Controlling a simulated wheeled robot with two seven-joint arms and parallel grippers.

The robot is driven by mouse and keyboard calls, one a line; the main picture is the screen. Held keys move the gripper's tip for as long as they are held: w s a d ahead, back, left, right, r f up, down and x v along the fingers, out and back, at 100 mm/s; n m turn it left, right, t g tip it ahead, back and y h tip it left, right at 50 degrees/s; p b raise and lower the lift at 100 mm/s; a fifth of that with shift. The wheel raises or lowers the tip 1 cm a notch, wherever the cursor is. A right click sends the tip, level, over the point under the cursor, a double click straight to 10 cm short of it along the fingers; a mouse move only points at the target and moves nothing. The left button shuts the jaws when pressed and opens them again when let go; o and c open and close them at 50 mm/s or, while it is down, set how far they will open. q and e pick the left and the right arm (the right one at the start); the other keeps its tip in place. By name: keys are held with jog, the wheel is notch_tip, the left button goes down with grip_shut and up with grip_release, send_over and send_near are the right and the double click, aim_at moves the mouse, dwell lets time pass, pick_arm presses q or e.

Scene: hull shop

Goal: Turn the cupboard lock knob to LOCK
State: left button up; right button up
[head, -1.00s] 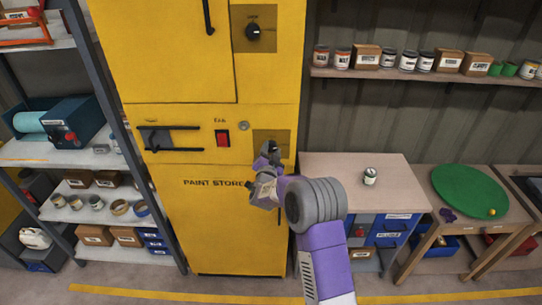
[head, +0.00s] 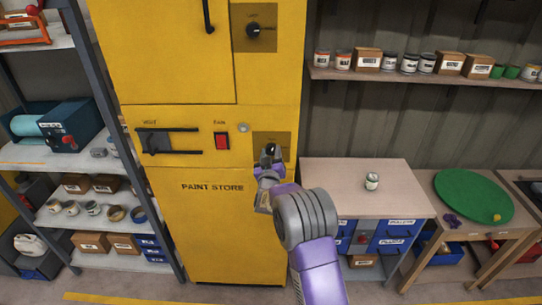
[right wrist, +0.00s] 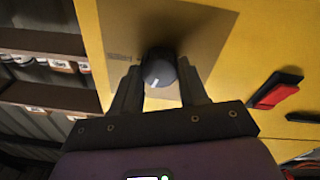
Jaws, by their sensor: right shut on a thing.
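The yellow paint store cupboard (head: 215,225) fills the middle of the head view. A dark round knob (head: 270,150) sits on a tan plate (head: 284,139) at its middle right, partly hidden by my gripper. My right gripper (head: 269,163) is shut on this knob. In the right wrist view the knob (right wrist: 158,66) shows between the two fingers, with a short white mark on its face; the label beside it is unreadable. A second black knob (head: 254,30) is on an upper plate with small labels I cannot read surely. My left gripper is out of view.
A red switch (head: 222,141) and a black handle (head: 170,140) are left of the held knob. A wooden bench (head: 330,190) with a small can (head: 372,181) stands to the right. Grey shelving (head: 50,160) stands left.

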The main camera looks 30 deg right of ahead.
jog(key=shift+n, duration=1.7)
jog(key=shift+y, duration=0.3)
jog(key=o, duration=1)
jog(key=shift+o, duration=0.2)
jog(key=v, duration=0.7)
jog(key=shift+s+f, duration=0.15)
jog(key=shift+s, duration=0.1)
jog(key=shift+a, duration=0.15)
